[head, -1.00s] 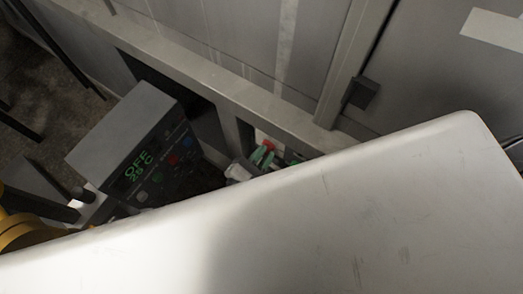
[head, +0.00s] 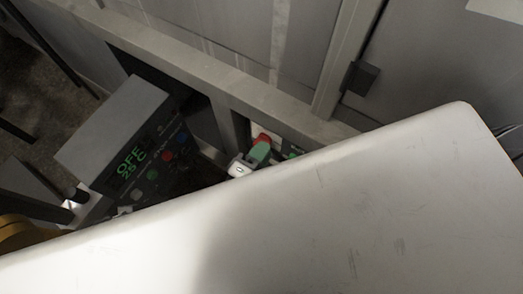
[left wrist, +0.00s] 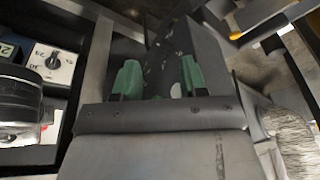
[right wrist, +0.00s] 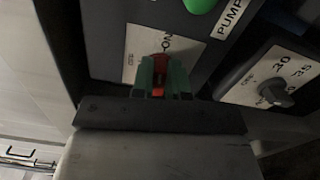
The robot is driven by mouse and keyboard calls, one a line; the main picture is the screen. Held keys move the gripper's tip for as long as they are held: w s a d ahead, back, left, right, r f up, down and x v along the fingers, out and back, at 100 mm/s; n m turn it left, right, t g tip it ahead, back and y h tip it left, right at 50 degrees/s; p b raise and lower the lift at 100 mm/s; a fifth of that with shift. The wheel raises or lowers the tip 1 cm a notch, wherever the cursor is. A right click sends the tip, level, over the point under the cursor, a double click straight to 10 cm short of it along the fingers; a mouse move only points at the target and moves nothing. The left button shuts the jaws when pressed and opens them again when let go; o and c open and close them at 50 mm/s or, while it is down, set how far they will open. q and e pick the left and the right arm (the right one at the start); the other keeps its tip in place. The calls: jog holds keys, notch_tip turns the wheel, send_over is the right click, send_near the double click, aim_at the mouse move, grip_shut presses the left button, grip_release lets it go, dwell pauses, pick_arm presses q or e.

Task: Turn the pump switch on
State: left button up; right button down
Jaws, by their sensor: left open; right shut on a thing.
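The pump switch is a red knob (right wrist: 158,75) on a white plate marked "ON", beside a "PUMP" label, in the right wrist view. In the head view the red knob (head: 263,139) shows just past my right gripper. My right gripper (right wrist: 160,78) has its green fingers closed around the knob, which is partly hidden between them. In the head view the right gripper (head: 259,152) is partly covered by the large white surface. My left gripper (left wrist: 158,80) is open, its green fingers apart with a dark box-like shape beyond them.
A grey control box (head: 125,140) with a green "OFF 25 C" display and coloured buttons stands at left. A dial with numbers (right wrist: 275,92) sits right of the switch. A large white surface (head: 330,225) blocks the lower head view. A metal frame bar (head: 215,85) runs above the switch.

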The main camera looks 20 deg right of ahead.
pick_arm(q)
jog(key=shift+b+v, duration=0.35)
jog(key=shift+v, duration=0.8)
pick_arm(e)
jog(key=shift+f+m, duration=0.15)
jog(key=shift+m, duration=0.85)
pick_arm(q)
jog(key=shift+s+f, duration=0.1)
pick_arm(e)
jog(key=c, duration=1.1)
grip_release()
